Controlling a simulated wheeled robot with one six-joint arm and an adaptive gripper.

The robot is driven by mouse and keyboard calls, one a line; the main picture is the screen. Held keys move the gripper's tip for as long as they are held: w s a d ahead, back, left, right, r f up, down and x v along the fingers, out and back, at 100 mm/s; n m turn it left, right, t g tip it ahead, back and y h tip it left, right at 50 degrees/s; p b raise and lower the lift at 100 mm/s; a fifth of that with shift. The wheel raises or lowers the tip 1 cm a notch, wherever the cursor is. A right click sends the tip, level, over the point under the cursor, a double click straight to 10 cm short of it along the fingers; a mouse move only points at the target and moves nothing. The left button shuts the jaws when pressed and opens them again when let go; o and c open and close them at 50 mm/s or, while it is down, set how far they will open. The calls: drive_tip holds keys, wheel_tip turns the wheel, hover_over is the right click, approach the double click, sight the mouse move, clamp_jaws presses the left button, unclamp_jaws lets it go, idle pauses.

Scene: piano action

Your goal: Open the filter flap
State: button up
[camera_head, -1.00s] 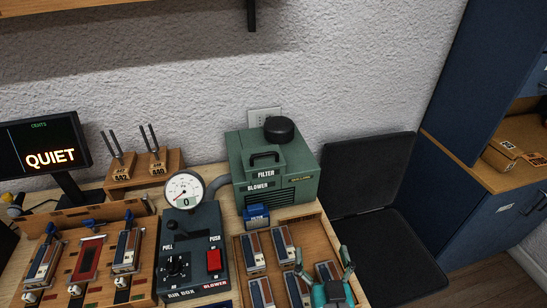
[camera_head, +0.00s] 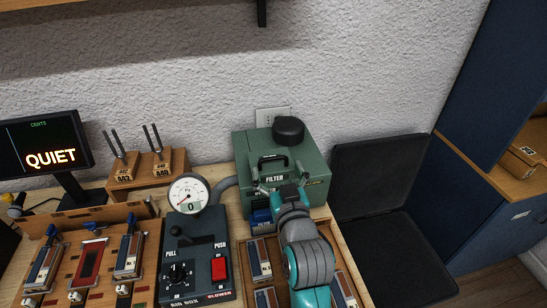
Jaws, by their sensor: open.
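The green blower box (camera_head: 312,150) stands at the back of the bench against the wall. Its filter flap (camera_head: 263,139) carries a black handle (camera_head: 273,160) and a white FILTER label, and it looks closed. My gripper (camera_head: 280,177) is open, with its fingers spread to either side of the label, just below the handle. I cannot tell whether a fingertip touches the flap.
A dark air box (camera_head: 195,260) with a round gauge (camera_head: 188,194) and a red switch stands left of my arm. A wooden tray (camera_head: 243,262) of reed parts lies beneath my arm. A small blue box (camera_head: 262,216) sits before the blower. A dark chair (camera_head: 378,175) is at right.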

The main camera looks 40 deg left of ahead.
sight(275, 159)
drive_tip(key=shift+x, duration=2.3)
drive_tip(key=c, duration=1.4)
